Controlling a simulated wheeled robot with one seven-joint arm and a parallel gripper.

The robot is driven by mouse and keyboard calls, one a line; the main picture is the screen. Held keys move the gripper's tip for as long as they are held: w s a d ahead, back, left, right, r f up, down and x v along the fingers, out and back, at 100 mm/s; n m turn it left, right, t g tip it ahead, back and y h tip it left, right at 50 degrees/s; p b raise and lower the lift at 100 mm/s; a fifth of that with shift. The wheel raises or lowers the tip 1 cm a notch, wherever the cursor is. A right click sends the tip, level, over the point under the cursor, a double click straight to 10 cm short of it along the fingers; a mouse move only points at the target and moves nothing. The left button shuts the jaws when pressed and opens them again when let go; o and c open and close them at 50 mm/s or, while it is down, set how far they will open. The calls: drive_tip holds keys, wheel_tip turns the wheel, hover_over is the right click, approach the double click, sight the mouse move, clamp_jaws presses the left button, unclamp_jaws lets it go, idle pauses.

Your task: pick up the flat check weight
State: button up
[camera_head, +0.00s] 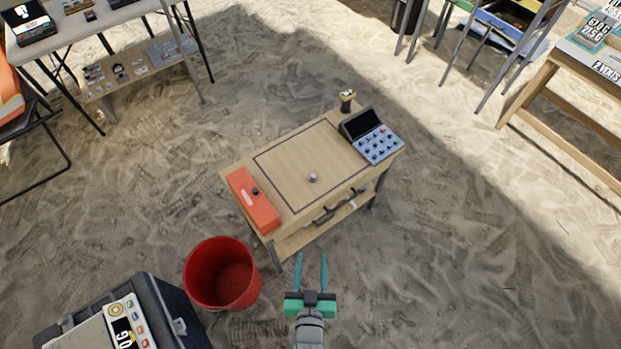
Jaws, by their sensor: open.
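A small grey, rounded object (312,177) sits alone inside the dark outlined square on the wooden table (290,158). It may be the flat check weight, but it is too small to tell its exact shape. My gripper (311,258) is at the bottom centre, with its two teal fingers apart and nothing between them. In the picture it is below the table's front edge, clear of the grey object.
An orange case (252,204) with a small dark knob lies at the table's left end. A red bucket (222,272) and black case (165,305) stand lower left.

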drive_tip(key=a+x, duration=0.1)
drive_tip(key=x, duration=1.2)
drive_tip(key=n+y, duration=0.1)
approach(313, 179)
drive_tip(key=shift+g, duration=0.4)
drive_tip(key=shift+r+x, duration=0.15)
drive_tip(key=shift+x, duration=2.1)
drive_tip(key=shift+r+x, duration=0.2)
drive_tip(key=shift+x, duration=2.05)
drive_tip(key=shift+w, duration=0.15)
drive_tip(key=shift+c, duration=0.3)
clamp_jaws()
